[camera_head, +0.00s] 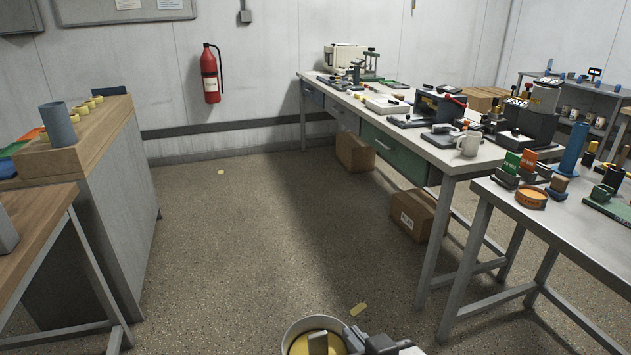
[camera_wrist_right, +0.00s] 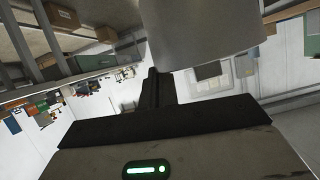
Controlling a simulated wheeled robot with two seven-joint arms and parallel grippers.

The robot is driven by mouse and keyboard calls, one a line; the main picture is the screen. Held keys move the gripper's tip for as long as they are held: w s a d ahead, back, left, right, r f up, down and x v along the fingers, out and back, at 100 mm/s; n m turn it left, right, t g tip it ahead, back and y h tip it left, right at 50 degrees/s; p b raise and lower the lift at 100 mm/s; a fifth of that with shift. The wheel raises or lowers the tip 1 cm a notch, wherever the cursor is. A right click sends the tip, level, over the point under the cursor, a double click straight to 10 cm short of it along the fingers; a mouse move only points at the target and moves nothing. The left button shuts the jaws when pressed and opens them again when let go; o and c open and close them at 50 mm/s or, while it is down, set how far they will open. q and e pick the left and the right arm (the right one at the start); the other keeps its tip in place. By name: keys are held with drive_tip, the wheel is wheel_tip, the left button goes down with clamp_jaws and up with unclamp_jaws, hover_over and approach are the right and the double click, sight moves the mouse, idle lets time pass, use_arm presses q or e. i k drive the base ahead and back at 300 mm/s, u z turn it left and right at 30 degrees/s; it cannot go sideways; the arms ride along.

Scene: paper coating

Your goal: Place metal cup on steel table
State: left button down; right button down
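The metal cup (camera_head: 289,338) is at the bottom edge of the head view, a round grey vessel with a thin rim and yellow inside. My right gripper (camera_head: 345,342) is at its right side and appears shut on its wall. A grey piece, possibly a finger, stands inside the cup. In the right wrist view the cup (camera_wrist_right: 200,35) is a large grey cylinder beside a dark finger (camera_wrist_right: 155,88). A grey-topped table with metal legs (camera_head: 583,236) stands at the right. A longer similar table (camera_head: 440,155) stands behind it. My left gripper is out of view.
The near right table holds an orange round tin (camera_head: 531,197), a blue cylinder (camera_head: 571,147) and stamps. Cardboard boxes (camera_head: 411,214) sit below. A wooden-topped cabinet (camera_head: 100,125) stands left.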

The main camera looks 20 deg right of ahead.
sight(594, 234)
drive_tip(key=z, duration=0.4)
drive_tip(key=i, duration=1.5)
drive_tip(key=z, duration=1.75)
drive_tip(key=i, duration=1)
drive_tip(key=z, duration=2.25)
